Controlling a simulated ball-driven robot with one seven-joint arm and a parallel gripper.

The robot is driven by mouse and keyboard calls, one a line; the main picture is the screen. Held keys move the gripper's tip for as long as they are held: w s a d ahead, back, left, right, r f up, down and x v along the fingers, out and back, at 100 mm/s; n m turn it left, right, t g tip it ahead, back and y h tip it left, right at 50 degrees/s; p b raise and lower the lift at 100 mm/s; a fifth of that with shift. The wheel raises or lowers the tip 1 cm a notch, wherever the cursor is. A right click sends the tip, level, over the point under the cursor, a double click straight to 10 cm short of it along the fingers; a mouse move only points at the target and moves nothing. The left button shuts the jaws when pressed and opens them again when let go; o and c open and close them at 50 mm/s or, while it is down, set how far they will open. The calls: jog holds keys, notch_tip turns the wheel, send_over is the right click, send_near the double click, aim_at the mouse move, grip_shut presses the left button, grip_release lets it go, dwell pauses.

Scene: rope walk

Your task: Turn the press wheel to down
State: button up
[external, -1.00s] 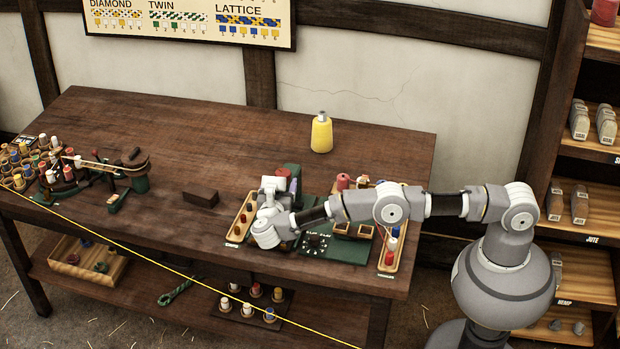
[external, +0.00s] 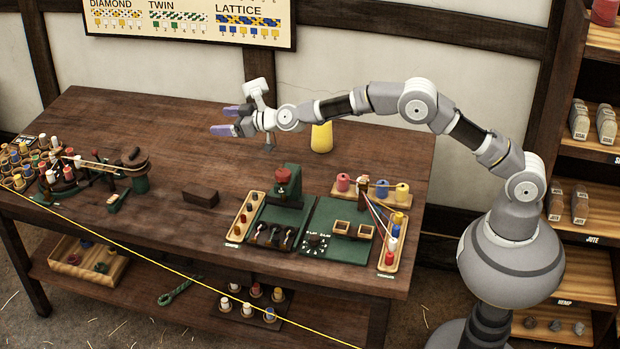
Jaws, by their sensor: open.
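The press is most likely the green upright device (external: 287,184) on the bench's right half, with a red round part (external: 284,174) at its top that may be the wheel. Its up or down setting cannot be read at this size. My gripper (external: 222,120) is open and empty, raised above the bench behind and to the left of the press. Its purple-tipped fingers point left, well apart from the press.
A yellow cone (external: 321,138) stands behind my wrist. A dark block (external: 200,198) lies left. The bench middle is clear.

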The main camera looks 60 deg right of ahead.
jog(key=s+d+f+n+g+p, duration=0.1)
jog(key=s+d+f+g+p, duration=0.25)
jog(key=s+d+g, duration=0.35)
jog(key=g, duration=0.4)
send_near(283, 172)
jog(key=x, duration=0.8)
jog(key=shift+s+a+b, duration=0.1)
jog(key=shift+b, duration=0.25)
jog(key=shift+f, duration=0.3)
jog(key=c, duration=1)
jog(key=shift+a+m+h+p, duration=0.25)
jog(key=shift+m+h, duration=0.35)
jog(key=shift+m, duration=0.4)
jog(key=shift+d+m+t+h, duration=0.1)
jog(key=shift+m+t+h, duration=0.25)
jog(key=shift+m, duration=0.95)
